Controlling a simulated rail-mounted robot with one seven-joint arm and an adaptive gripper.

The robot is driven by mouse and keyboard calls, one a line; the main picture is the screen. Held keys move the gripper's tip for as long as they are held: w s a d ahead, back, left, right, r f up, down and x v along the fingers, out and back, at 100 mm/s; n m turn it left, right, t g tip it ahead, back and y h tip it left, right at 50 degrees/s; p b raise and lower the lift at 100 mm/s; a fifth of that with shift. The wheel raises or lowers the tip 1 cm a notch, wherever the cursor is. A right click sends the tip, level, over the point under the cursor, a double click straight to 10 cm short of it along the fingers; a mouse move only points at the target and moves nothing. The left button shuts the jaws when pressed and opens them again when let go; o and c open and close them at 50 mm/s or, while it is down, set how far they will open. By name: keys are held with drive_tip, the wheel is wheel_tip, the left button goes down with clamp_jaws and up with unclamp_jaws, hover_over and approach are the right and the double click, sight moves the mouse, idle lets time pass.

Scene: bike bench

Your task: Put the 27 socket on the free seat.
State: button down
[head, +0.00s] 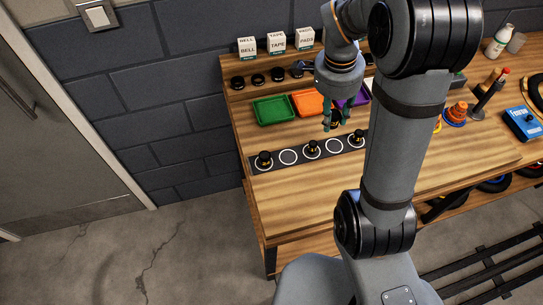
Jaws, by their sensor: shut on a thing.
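A dark strip (272,166) along the front of the bench carries a row of white-ringed seats. Black sockets with yellowish bands stand on the left seat (264,160), the middle seat (312,149) and a seat further right (357,138). Two ringed seats show bare: one left of the middle socket (288,157) and one right of it (335,145). My gripper (330,124) points down just behind and above the right bare ring. It is shut on a small dark socket (336,118), partly hidden by the fingers. No size numbers are readable.
Green (273,110), orange (311,102) and purple (350,100) trays lie behind the strip. Small boxes (276,41) stand on the back shelf, above several dark round parts. My arm hides the strip's right end. The wood in front is clear.

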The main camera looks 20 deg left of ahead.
drive_tip(key=shift+a+n, duration=0.1)
drive_tip(key=shift+n, duration=0.2)
drive_tip(key=shift+s+f, duration=0.1)
drive_tip(key=shift+f, duration=0.15)
drive_tip(key=p, duration=0.2)
hover_over(289, 157)
wheel_tip(289, 157, down, 6)
drive_tip(key=shift+s+f, duration=0.1)
drive_tip(key=shift+f, duration=0.1)
drive_tip(key=shift+a+f, duration=0.15)
drive_tip(key=shift+f, duration=1.95)
drive_tip(key=shift+f, duration=0.15)
drive_tip(key=c, duration=1.3)
unclamp_jaws()
drive_tip(key=shift+c, duration=0.2)
